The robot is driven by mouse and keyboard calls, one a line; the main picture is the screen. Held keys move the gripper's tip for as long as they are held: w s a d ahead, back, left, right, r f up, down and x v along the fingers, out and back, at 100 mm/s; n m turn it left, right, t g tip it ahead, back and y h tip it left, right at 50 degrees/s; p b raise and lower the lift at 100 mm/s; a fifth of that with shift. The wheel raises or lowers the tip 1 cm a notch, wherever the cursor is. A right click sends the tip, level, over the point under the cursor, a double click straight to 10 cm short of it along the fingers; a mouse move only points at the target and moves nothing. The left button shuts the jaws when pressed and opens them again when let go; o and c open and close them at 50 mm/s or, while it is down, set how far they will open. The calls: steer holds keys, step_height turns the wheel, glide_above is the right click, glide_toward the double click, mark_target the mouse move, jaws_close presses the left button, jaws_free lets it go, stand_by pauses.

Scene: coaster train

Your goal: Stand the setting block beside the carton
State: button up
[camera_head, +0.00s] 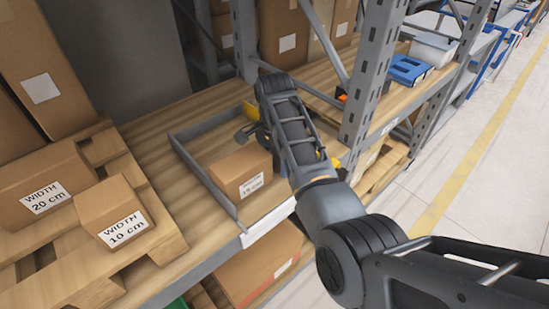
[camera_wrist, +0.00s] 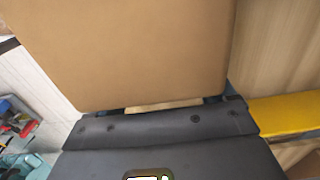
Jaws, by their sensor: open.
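A brown carton (camera_head: 240,169) with a partly hidden width label, seemingly 15 cm, sits on the shelf inside a low grey frame (camera_head: 205,178). My arm covers its right side. In the wrist view a large plain cardboard face (camera_wrist: 130,50) fills the top middle, close in front of my gripper (camera_wrist: 163,104). My gripper is open; its fingertips are mostly hidden there, and my arm hides it in the head view. A yellow piece (camera_head: 252,109) shows left of my arm, and a yellow surface (camera_wrist: 295,113) is at right in the wrist view. I cannot tell which thing is the setting block.
Cartons labelled width 20 cm (camera_head: 40,190) and width 10 cm (camera_head: 112,212) stand on a wooden pallet (camera_head: 150,235) at left. A grey rack upright (camera_head: 366,85) rises close right of my arm. A blue bin (camera_head: 408,70) is beyond it. The right aisle floor is clear.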

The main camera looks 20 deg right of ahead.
step_height(320, 180, up, 12)
stand_by(0.5)
steer(key=shift+r, duration=0.1)
